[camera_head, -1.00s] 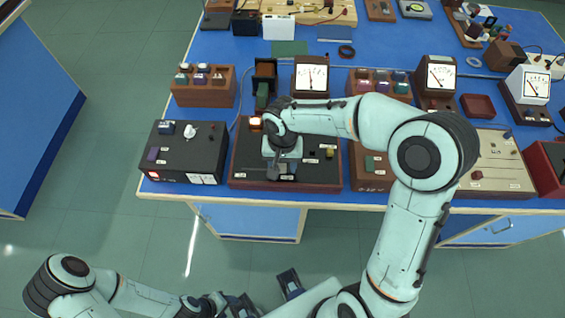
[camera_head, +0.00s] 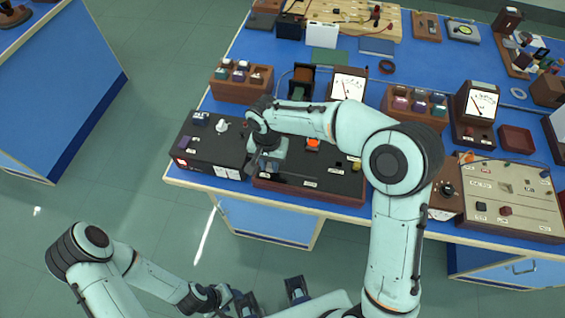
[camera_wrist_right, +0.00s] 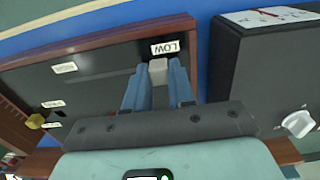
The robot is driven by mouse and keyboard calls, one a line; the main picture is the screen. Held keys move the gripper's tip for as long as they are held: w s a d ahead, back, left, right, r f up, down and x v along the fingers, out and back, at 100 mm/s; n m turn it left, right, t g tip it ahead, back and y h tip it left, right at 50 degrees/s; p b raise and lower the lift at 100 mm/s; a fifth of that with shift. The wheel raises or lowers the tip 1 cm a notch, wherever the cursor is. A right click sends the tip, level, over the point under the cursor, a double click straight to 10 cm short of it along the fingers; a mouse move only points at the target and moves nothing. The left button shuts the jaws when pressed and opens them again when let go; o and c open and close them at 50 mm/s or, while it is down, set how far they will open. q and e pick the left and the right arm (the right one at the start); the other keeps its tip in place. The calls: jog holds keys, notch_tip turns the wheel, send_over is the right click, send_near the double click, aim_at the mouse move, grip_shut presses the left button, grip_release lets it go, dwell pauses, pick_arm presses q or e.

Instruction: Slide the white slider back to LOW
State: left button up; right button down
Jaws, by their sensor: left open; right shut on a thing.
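The white slider (camera_wrist_right: 158,72) sits between the fingers of my right gripper (camera_wrist_right: 158,88) in the right wrist view, right beside the LOW label (camera_wrist_right: 164,47). A second label (camera_wrist_right: 65,68), which seems to read HIGH, lies farther left in that view. The slider belongs to a black panel in a brown wooden frame (camera_head: 310,190). In the head view my right gripper (camera_head: 264,166) is at this panel's left end, and the slider cannot be made out there. My left gripper (camera_head: 272,300) is open and empty, low in front of the bench.
A black box with a white knob (camera_head: 222,126) stands close left of the panel. An orange lamp (camera_head: 313,143) glows on the panel, and a yellow knob (camera_head: 355,165) is at its right. Meters and block racks stand behind. The floor in front is clear.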

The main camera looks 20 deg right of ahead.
aim_at(268, 165)
jog(key=shift+w+a, duration=0.1)
jog(key=shift+a, duration=0.1)
pick_arm(q)
jog(key=shift+a, duration=0.1)
pick_arm(e)
jog(key=c, duration=1)
grip_release()
jog(key=shift+a, duration=0.1)
jog(key=shift+o, duration=0.2)
jog(key=shift+r, duration=0.1)
pick_arm(q)
jog(key=shift+w+r+p, duration=0.45)
jog(key=shift+r+p, duration=0.3)
jog(key=shift+r, duration=0.1)
pick_arm(e)
notch_tip(268, 165, up, 13)
pick_arm(q)
jog(key=shift+s, duration=0.15)
